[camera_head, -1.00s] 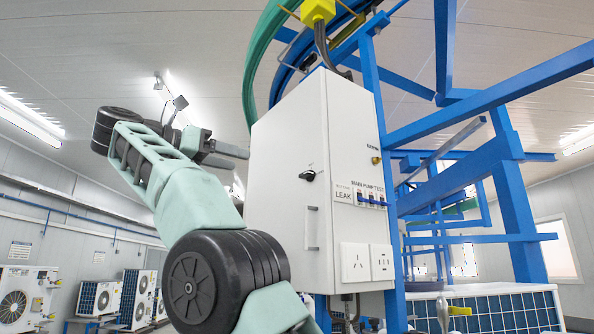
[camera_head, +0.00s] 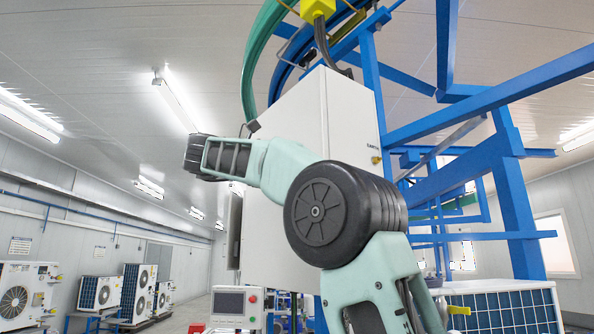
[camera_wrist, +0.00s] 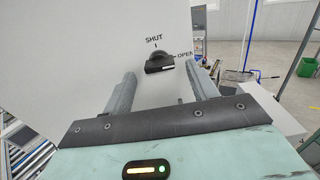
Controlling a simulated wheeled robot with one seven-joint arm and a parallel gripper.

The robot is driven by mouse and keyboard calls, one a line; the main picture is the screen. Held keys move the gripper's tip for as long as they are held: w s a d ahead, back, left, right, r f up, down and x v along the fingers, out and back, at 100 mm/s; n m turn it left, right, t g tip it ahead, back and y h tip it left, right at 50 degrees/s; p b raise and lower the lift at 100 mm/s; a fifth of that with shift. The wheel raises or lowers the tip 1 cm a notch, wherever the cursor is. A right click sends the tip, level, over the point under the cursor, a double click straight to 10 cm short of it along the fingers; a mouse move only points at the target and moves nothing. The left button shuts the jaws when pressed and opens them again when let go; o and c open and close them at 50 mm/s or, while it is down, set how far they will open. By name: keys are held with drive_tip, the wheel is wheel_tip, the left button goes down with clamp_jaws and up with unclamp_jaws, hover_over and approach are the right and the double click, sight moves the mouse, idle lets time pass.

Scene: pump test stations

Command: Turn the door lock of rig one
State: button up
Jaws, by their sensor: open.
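The door lock (camera_wrist: 159,63) is a black knob on a white panel in the wrist view. SHUT is printed above it and OPEN to its right. Its black grip bar lies roughly level in the picture; I cannot tell its exact setting. My gripper (camera_wrist: 161,70) is open, with one grey finger to each side of the knob and no clear contact. In the head view the white cabinet (camera_head: 345,115) of the rig stands behind my arm, which covers its lower front.
Blue frame beams (camera_head: 515,200) stand right of the cabinet. A small control screen (camera_head: 237,303) with a red button is below it. Outdoor units (camera_head: 98,293) line the left wall. A green bin (camera_wrist: 306,67) and open floor show at right in the wrist view.

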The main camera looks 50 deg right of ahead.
drive_tip(key=shift+s+d, duration=0.2)
drive_tip(key=shift+d, duration=0.5)
drive_tip(key=c, duration=1)
drive_tip(key=shift+n, duration=0.5)
drive_tip(key=shift+s+r+n, duration=0.1)
drive_tip(key=shift+n, duration=4.1)
drive_tip(key=shift+r+n, duration=0.1)
drive_tip(key=shift+n, duration=4.4)
